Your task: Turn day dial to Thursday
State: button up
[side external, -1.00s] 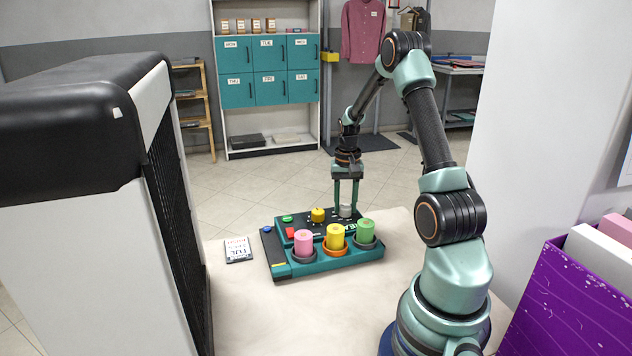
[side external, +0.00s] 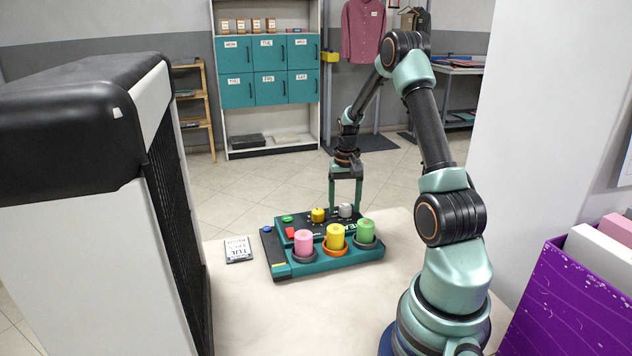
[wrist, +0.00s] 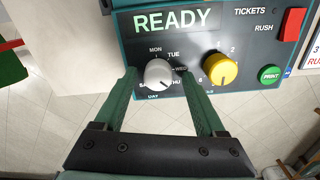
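The day dial, a light grey knob (wrist: 158,73), sits on the dark control panel with day letters around it; it also shows in the side view (side external: 346,210). MON is above it, TUE and WED are to its right, and THU is at lower right, partly beside a finger. Its pointer seems to face lower right, toward THU, but is too small to be certain. My gripper (wrist: 159,76) is open, with one green finger on each side of the knob and visible gaps. In the side view my gripper (side external: 345,208) stands over the panel's back edge.
A yellow knob (wrist: 220,69) is close to my right finger. A green PRINT button (wrist: 270,74) and red RUSH switch (wrist: 292,25) lie farther right. A display (wrist: 172,19) reads READY. Pink (side external: 304,243), yellow (side external: 335,236) and green (side external: 365,231) cylinders stand at the panel's front.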

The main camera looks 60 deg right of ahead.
aim_at(344, 206)
notch_tip(344, 206, up, 12)
dwell(0.6)
jog(key=shift+r, duration=0.1)
jog(key=w+a+r+n+t+h, duration=0.1)
jog(key=w+a+r+n, duration=0.3)
jog(key=a, duration=0.6)
jog(key=s+a+r+n+t, duration=0.1)
jog(key=s+a+n+t, duration=0.1)
jog(key=a, duration=0.9)
jog(key=s+a+r+n+t+y, duration=0.1)
jog(key=a+n, duration=0.4)
jog(key=a, duration=0.6)
jog(key=shift+s+a+r+t, duration=0.3)
jog(key=shift+s+r+t, duration=0.25)
jog(key=shift+s+t, duration=0.45)
jog(key=shift+s, duration=0.1)
